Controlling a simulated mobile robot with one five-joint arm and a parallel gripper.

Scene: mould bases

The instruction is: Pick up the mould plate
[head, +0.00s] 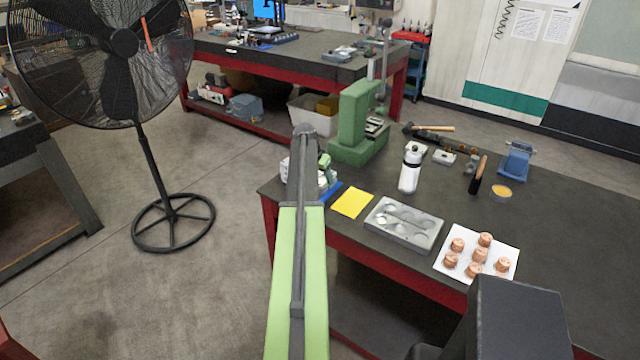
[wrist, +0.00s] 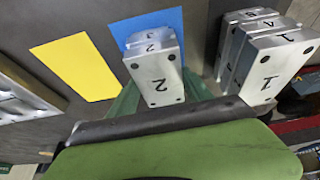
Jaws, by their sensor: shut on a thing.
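A grey metal mould plate marked 2 (wrist: 158,82) is in the middle of the wrist view, its lower end against the dark edge of my gripper (wrist: 160,112). My gripper is shut on this plate; the contact is partly hidden. A block marked 3 (wrist: 150,40) shows right behind it, over a blue sheet (wrist: 145,24). A stack of plates marked 1 (wrist: 268,65) stands to the right. In the head view, my arm hides most of these blocks at the table's left corner; the blue sheet (head: 332,191) peeks out.
On the dark table (head: 570,215) are a yellow sheet (head: 351,203), a grey moulded tray (head: 404,223), copper pieces (head: 485,240) on white paper, a white bottle (head: 410,168) and a green press (head: 355,125). A floor fan (head: 122,42) stands left of the table.

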